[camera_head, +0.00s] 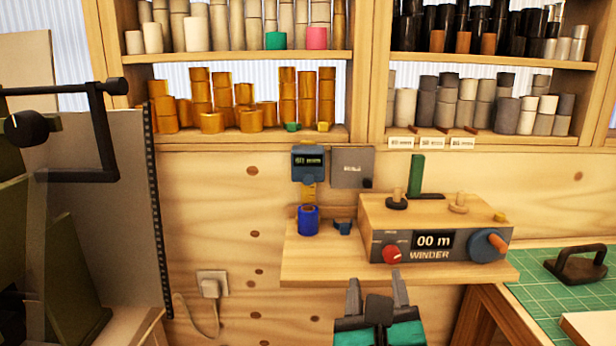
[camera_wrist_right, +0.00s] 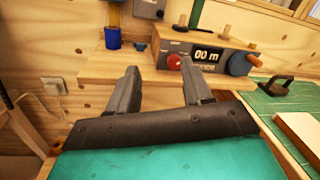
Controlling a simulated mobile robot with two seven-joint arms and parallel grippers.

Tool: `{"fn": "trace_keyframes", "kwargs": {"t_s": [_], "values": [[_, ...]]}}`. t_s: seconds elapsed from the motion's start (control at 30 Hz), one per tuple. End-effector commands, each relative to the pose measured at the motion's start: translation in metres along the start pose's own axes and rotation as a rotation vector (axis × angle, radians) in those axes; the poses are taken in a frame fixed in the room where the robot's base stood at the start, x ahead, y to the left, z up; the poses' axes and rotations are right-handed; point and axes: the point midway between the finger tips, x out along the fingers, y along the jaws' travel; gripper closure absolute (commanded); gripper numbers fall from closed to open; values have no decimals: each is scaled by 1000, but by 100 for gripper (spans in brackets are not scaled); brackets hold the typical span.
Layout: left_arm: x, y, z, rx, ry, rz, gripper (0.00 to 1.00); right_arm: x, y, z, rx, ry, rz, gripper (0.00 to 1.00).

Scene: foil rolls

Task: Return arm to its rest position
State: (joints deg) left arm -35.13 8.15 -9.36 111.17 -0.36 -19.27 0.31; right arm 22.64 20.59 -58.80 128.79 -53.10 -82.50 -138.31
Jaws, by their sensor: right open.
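My right gripper (camera_head: 377,290) shows at the bottom centre of the head view, in front of and below the front edge of the small wooden shelf (camera_head: 330,270). In the right wrist view my right gripper (camera_wrist_right: 160,82) has its two dark fingers spread apart with nothing between them. The winder (camera_head: 435,235), a wooden box with a grey front reading "00 m", stands on the shelf beyond the fingers. It also shows in the right wrist view (camera_wrist_right: 208,62). My left gripper is not in view.
A green cutting mat (camera_head: 545,290) with a dark handled tool (camera_head: 577,266) lies at right. Racks of foil rolls (camera_head: 260,110) line the wall above. A dark machine fills the left.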

Motion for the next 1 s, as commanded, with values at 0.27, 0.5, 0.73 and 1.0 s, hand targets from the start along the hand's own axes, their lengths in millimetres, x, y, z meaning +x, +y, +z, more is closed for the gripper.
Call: {"fn": "trace_keyframes", "kwargs": {"t_s": [0.27, 0.5, 0.73, 1.0], "values": [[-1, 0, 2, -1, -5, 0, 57, 19, -59, -46, -235, 0, -97, 50], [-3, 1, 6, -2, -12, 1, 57, 22, -40, -105, 155, 149, 22, 50], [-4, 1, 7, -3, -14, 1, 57, 12, -27, -175, 641, 356, 68, 50], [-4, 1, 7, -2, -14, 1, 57, -18, -26, -257, 1307, 621, -33, 50]]}}
